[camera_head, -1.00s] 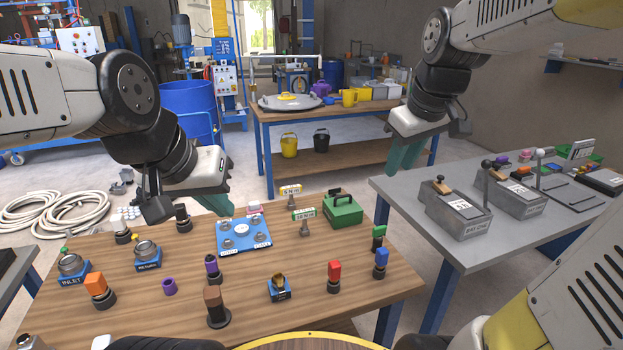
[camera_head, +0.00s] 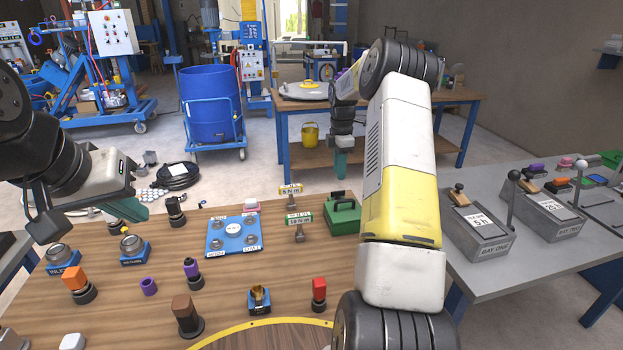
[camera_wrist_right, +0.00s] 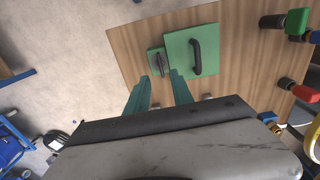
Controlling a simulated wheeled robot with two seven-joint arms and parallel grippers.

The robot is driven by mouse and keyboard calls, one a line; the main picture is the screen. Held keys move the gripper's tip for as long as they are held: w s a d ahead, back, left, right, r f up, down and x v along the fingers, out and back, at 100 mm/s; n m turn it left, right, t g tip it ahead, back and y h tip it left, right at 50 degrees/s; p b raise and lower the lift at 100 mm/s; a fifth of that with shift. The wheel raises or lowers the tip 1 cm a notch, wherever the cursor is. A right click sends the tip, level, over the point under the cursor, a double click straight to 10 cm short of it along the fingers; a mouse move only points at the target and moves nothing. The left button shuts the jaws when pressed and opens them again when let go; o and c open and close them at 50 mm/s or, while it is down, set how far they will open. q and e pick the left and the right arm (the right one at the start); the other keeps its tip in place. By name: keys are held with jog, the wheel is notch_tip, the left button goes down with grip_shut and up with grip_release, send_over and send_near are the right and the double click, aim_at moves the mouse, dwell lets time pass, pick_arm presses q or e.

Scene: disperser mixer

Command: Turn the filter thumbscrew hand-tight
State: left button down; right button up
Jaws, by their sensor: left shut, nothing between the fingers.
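No part is clearly marked as the filter thumbscrew. A small blue block with a brass-coloured part (camera_head: 259,300) sits at the front of the wooden table, and it also shows in the right wrist view (camera_wrist_right: 267,117). A blue plate with several round knobs (camera_head: 234,236) lies mid-table; its labels are too small to read surely. My left gripper (camera_head: 137,211) is shut and empty above the table's back left, apart from the plate. My right gripper (camera_head: 341,168) points down beyond the green box. In the right wrist view its fingers (camera_wrist_right: 159,76) are apart, with nothing between them.
A green box with a black handle (camera_head: 342,214) and small torque signs (camera_head: 299,219) stand right of the plate. Orange (camera_head: 76,281), purple (camera_head: 191,269), brown (camera_head: 186,316) and red (camera_head: 319,292) knobs stand around. My right arm hides the table's right side. A grey bench (camera_head: 480,195) stands right.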

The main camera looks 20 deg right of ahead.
aim_at(338, 195)
notch_tip(338, 195, down, 8)
jog(key=shift+r, duration=0.25)
grip_shut()
